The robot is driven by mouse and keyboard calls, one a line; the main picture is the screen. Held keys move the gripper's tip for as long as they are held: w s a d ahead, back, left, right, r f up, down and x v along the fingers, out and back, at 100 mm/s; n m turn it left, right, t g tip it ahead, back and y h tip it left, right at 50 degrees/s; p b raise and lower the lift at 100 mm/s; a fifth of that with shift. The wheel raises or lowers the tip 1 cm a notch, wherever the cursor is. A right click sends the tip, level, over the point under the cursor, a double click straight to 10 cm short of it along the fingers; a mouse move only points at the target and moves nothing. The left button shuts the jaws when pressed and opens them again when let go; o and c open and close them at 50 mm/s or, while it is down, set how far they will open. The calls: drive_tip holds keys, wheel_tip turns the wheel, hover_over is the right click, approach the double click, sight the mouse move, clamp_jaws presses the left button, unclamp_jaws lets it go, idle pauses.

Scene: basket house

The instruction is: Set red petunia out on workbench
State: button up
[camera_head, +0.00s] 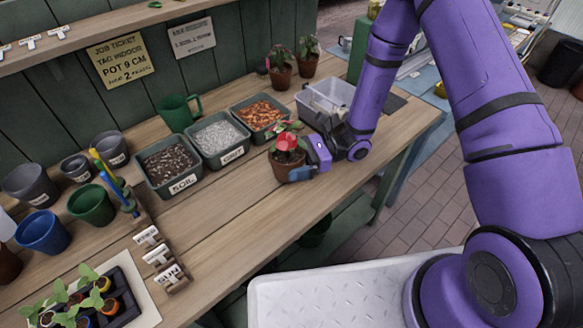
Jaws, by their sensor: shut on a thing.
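The red petunia (287,142) has a red bloom and green leaves and stands in a brown terracotta pot (286,165). The pot is upright at the workbench's (235,225) front half, just in front of the trays. My gripper (303,162) reaches in from the right and is shut on the pot's right side. One finger shows at the pot's front right; the other is hidden behind the pot and plant. I cannot tell whether the pot's base touches the wood.
Labelled trays of soil (172,165), grit (217,138) and orange chips (257,113) stand behind. A clear bin (325,97) and two potted plants (281,70) are farther back. Empty pots (92,205), tag holders (158,258) and a seedling tray (103,298) fill the left. Bare wood lies in front.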

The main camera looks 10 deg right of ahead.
drive_tip(key=shift+d+f, duration=0.1)
drive_tip(key=shift+f, duration=1.6)
drive_tip(key=shift+f, duration=0.1)
drive_tip(key=o, duration=0.6)
drive_tip(key=shift+d, duration=0.1)
drive_tip(key=v, duration=1.1)
drive_tip(key=shift+d, duration=0.4)
